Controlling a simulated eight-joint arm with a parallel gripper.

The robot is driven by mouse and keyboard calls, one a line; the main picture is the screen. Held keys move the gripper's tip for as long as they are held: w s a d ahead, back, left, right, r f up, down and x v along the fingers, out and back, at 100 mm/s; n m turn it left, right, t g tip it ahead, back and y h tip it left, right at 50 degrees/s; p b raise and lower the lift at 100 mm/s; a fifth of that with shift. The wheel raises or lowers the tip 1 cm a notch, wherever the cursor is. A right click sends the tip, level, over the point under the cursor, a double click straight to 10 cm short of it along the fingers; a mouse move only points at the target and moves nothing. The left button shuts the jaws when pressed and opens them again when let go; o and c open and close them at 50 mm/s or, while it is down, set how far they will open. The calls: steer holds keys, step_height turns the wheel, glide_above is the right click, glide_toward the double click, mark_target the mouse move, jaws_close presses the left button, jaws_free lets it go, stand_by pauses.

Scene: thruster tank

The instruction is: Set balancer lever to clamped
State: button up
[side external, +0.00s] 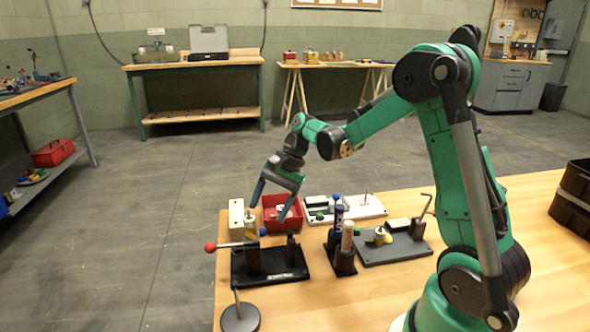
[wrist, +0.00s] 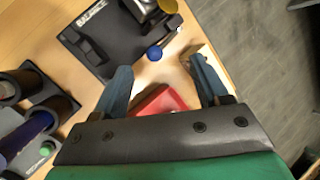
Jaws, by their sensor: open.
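The balancer (side external: 290,274) is a black base with dark posts on the near left part of the bench. A rod with a red ball (side external: 210,247) sticks out level to its left. A small blue ball (side external: 262,232) sits by the post top. In the wrist view the labelled base (wrist: 105,40) is at the top, the blue ball (wrist: 154,53) is just beyond my fingertips, and the red ball is out of view. My gripper (side external: 272,206) is open and empty, tilted down above and behind the balancer; its blue-grey fingers (wrist: 160,68) frame the wrist view.
A red bin (side external: 270,222) and a pale block (side external: 236,216) stand behind the balancer. A black holder with upright tubes (side external: 342,258) and a grey plate with fittings (side external: 395,250) are to its right. A round dark disc with a rod (side external: 240,318) is in front.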

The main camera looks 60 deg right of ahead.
mark_target(260, 231)
steer(key=x, duration=0.6)
steer(key=shift+d, duration=0.1)
jaws_close()
steer(key=shift+f, duration=0.15)
